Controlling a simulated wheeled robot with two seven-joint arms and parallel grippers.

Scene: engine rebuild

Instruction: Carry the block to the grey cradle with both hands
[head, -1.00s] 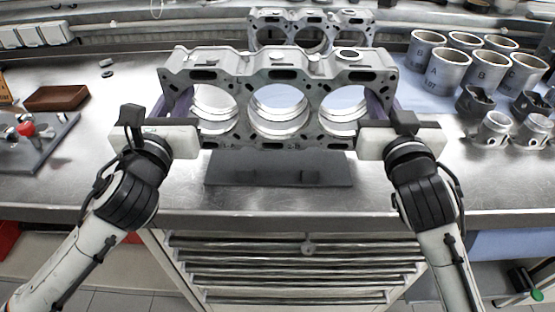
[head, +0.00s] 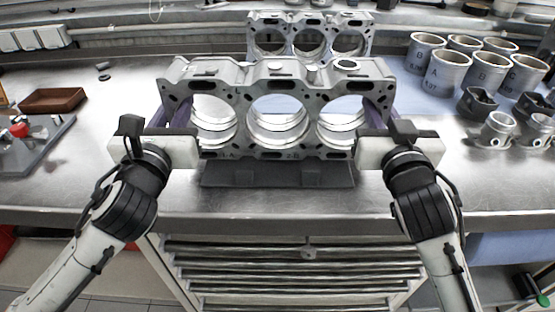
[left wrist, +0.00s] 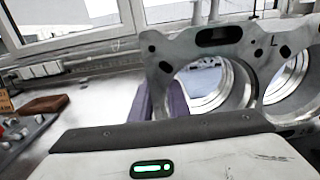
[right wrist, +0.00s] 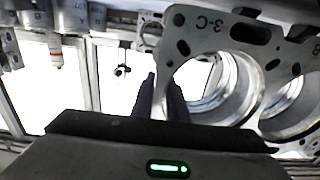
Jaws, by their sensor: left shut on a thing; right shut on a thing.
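The block (head: 275,78) is a grey metal engine block with three large round bores, held upright in the head view. My left gripper (head: 184,114) is shut on its left end and my right gripper (head: 376,114) on its right end. Both wrist views show the fingers at the block's end bores, in the left wrist view (left wrist: 172,98) and the right wrist view (right wrist: 162,95). The grey cradle (head: 278,175) looks to be the dark grey plate with small raised lugs, just below the block. The block hides its back; I cannot tell whether they touch.
A second three-bore block (head: 309,19) stands behind. Several grey cylinder sleeves (head: 446,73) and small pistons (head: 497,129) stand at the right. A brown tray (head: 52,100) and a grey plate with red-topped parts (head: 40,150) lie at the left. The bench's front edge (head: 300,218) is close.

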